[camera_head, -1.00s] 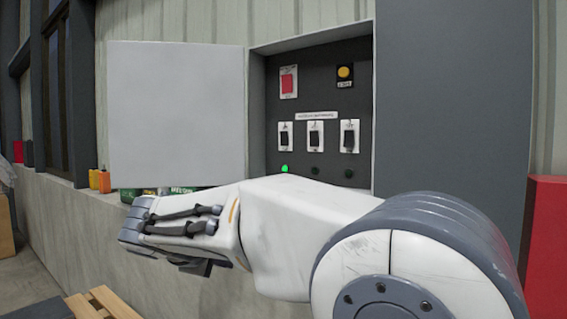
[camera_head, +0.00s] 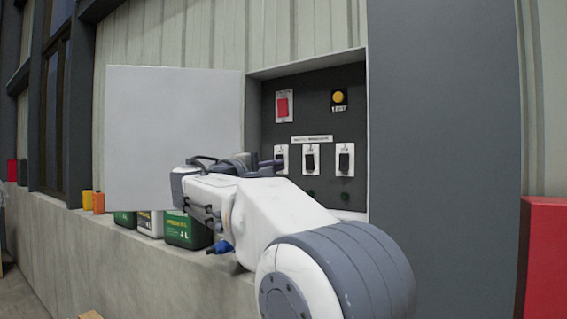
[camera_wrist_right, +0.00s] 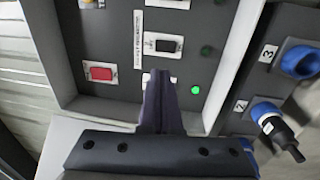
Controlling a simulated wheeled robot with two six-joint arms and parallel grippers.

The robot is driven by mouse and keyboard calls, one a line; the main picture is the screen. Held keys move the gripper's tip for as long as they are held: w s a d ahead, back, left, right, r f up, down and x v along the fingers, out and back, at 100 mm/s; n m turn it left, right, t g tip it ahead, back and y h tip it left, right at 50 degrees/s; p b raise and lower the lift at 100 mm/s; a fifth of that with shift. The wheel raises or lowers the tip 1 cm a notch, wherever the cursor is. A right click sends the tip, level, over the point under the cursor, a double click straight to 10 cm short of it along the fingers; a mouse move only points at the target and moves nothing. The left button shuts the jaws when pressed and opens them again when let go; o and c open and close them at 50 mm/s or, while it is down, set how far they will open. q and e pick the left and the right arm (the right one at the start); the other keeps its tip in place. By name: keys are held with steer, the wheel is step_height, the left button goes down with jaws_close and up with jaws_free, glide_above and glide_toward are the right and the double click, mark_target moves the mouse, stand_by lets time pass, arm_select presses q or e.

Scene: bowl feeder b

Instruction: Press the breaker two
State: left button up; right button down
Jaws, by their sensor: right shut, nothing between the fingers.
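The open breaker box (camera_head: 300,120) on the wall holds a row of three black rocker breakers on white plates. The middle one, breaker two (camera_head: 311,161), is visible in the head view and shows clear of the fingers in the wrist view (camera_wrist_right: 163,45). The left breaker (camera_head: 281,158) is beside my right fingertips and mostly hidden behind them in the wrist view. My right gripper (camera_head: 279,166) is shut and empty, its fingers pointing into the box. Its fingertips (camera_wrist_right: 160,76) appear over the left breaker; contact cannot be told. My left gripper is not in view.
A red switch (camera_head: 283,106) and yellow button (camera_head: 339,97) sit above the breakers. A green lamp (camera_wrist_right: 195,90) is lit beside the left breaker. The box's open door (camera_head: 150,130) stands left. Bottles (camera_head: 185,230) stand on the ledge. Blue sockets (camera_wrist_right: 300,62) lie outside the box.

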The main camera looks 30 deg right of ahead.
mark_target(307, 158)
steer(key=p+x, duration=0.2)
steer(key=x, duration=0.3)
steer(key=p+x, duration=0.3)
steer(key=x, duration=0.3)
steer(key=shift+d+r+p, duration=0.15)
steer(key=shift+r+p, duration=0.1)
steer(key=shift+p, duration=0.05)
steer(key=shift+w+d+f, duration=0.1)
steer(key=shift+w+d, duration=0.15)
steer(key=shift+d, duration=0.25)
